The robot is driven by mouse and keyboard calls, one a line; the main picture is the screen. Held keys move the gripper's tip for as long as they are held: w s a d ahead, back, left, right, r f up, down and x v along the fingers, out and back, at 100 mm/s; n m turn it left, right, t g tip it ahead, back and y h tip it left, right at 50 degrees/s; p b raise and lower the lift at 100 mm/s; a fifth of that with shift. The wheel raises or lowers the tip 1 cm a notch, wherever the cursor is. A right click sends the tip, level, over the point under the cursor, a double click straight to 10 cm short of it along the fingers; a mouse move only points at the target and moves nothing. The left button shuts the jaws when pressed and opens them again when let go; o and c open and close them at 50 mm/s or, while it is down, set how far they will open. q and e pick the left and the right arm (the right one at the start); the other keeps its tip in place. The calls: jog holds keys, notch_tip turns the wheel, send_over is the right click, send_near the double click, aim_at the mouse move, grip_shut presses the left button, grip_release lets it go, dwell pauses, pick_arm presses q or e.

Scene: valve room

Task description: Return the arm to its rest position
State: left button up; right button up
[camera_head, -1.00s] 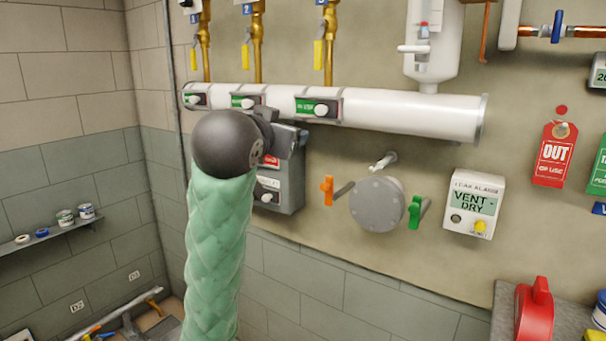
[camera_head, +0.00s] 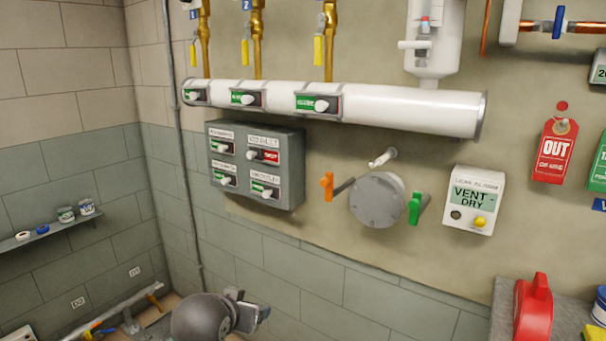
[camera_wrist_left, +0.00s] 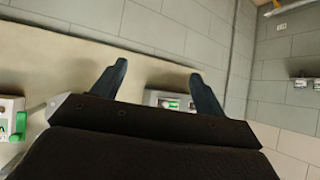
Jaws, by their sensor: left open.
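My left gripper (camera_head: 250,309) is low in the head view, at the bottom edge, beside the dark rounded part of my wrist. It is below the grey switch box and apart from the wall. In the left wrist view my left gripper (camera_wrist_left: 158,70) shows two dark fingers spread apart with nothing between them. Most of my left arm is out of the head view. My right gripper is in neither view.
The grey switch box (camera_head: 254,164) hangs on the wall under a white pipe (camera_head: 390,105). A round grey flange (camera_head: 377,200) and a vent alarm box (camera_head: 474,201) are to its right. A shelf (camera_head: 40,236) is on the left wall. A red can (camera_head: 534,308) stands at lower right.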

pick_arm(q)
jog(key=s+a+f+g, duration=0.1)
jog(key=s+f+g, duration=0.1)
jog(key=s+f, duration=0.65)
jog(key=s+a+f+g, duration=0.25)
jog(key=s+f, duration=0.25)
jog(key=f, duration=0.6)
jog(key=s+f+g, duration=0.2)
jog(key=s+f, duration=0.4)
jog(key=s, duration=0.3)
jog(key=s+f+g, duration=0.2)
jog(key=s+f, duration=0.4)
jog(key=s, duration=0.3)
jog(key=shift+s+d+f+n+y, duration=0.15)
jog(key=shift+s+n+y, duration=0.05)
jog(key=shift+n+y, duration=0.2)
jog(key=shift+w, duration=0.1)
